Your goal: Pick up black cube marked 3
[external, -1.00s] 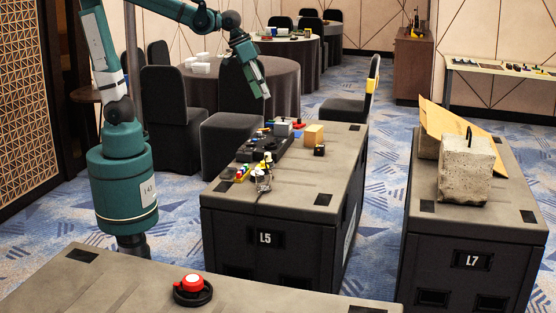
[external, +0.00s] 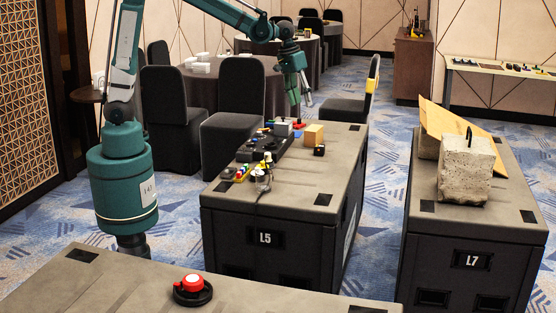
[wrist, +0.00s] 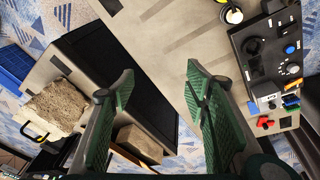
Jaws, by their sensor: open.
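A small black cube (external: 319,150) with a yellowish mark sits on the grey top of the case labelled L5 in the external view, just in front of a tan wooden block (external: 314,135). The mark is too small to read. My gripper (external: 301,101) points down above the far end of that case, behind and above the cube and apart from it. In the wrist view my gripper (wrist: 158,74) has its green fingers wide apart with nothing between them. I cannot make out the cube for sure in the wrist view.
A black control panel (wrist: 268,50) with knobs lies left of the cube in the external view. A concrete block (external: 466,168) and a leaning board (external: 455,128) stand on case L7. The front right of L5 is clear.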

